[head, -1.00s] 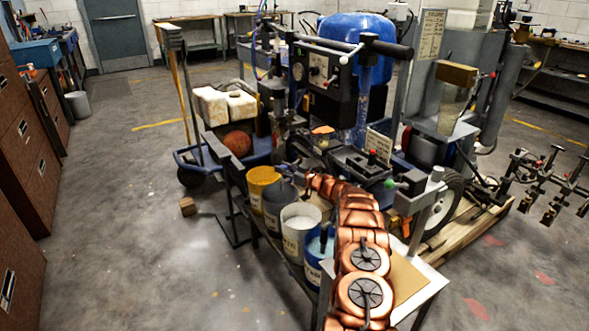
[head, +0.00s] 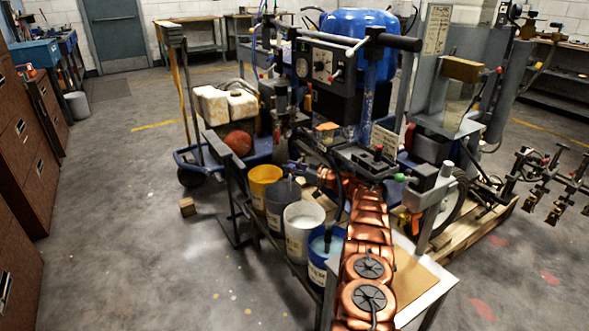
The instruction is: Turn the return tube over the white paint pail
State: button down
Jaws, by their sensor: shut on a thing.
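The white paint pail (head: 303,228) stands in a row on a low rack, between a grey pail (head: 283,205) and a blue pail (head: 327,246). My copper-coloured arm reaches up past the right side of the pails. My gripper (head: 296,167) is small and dark at its far end, behind the grey and white pails and above their rims. It is shut on what appears to be the return tube, which is mostly hidden by the gripper and clutter. I cannot tell which pail the tube's outlet is over. A dark hose (head: 337,207) curves down near the blue pail.
A yellow pail (head: 264,184) stands at the far end of the row. The striper's control box (head: 320,62) and blue tank (head: 357,42) rise behind. A board (head: 408,268) lies right of my arm.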

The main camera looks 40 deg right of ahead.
jog(key=shift+r, duration=0.1)
dwell(0.3)
jog(key=c, duration=0.8)
grip_release()
